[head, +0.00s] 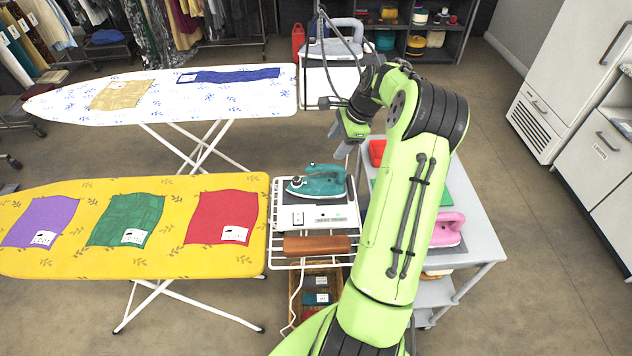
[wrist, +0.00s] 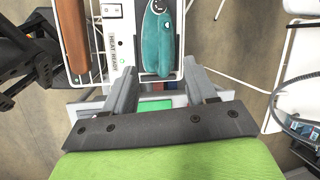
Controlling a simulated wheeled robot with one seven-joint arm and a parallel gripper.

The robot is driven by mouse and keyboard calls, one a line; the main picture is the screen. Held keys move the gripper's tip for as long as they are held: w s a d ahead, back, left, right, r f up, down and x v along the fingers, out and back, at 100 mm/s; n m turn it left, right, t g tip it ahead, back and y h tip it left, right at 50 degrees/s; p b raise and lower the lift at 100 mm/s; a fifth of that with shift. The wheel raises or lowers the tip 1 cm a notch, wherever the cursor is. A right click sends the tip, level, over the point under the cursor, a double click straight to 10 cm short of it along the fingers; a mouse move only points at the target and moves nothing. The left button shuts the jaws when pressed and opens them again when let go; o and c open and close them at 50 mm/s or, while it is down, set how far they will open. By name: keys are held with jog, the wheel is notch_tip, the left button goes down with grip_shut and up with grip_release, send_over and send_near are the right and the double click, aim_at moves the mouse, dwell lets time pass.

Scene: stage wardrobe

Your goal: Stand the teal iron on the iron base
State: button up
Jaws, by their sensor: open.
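The teal iron (head: 318,182) sits on the white iron base (head: 318,219) at the right end of the yellow ironing board. It also shows in the wrist view (wrist: 158,40), at the top centre, on the base with its label (wrist: 113,50). My gripper (head: 345,145) is beyond and above the iron in the head view. In the wrist view its two fingers (wrist: 160,82) are spread, with nothing held between them. The iron lies just past the fingertips in that view. The underside of the iron is hidden.
A brown roll (head: 317,246) lies on the wire rack in front of the base. The yellow board (head: 150,265) holds purple, green and red cloths. A grey table (head: 477,262) on the right bears a pink iron (head: 447,229). A large steam iron (head: 338,40) stands behind.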

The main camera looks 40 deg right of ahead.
jog(key=s+a+r+n+h, duration=0.1)
jog(key=s+a+r+n, duration=0.1)
jog(key=a+r+n, duration=0.75)
jog(key=s+a+r+n+h, duration=0.1)
jog(key=a+r+n, duration=0.25)
jog(key=a, duration=1.05)
jog(key=s+a+n, duration=0.5)
jog(key=s, duration=0.3)
jog(key=s+a+n+t, duration=0.1)
jog(key=s+a+n, duration=0.4)
jog(key=s, duration=0.4)
jog(key=shift+a+r+n+t, duration=0.3)
jog(key=shift+a+r+n, duration=0.1)
jog(key=shift+a, duration=0.15)
jog(key=shift+s, duration=0.15)
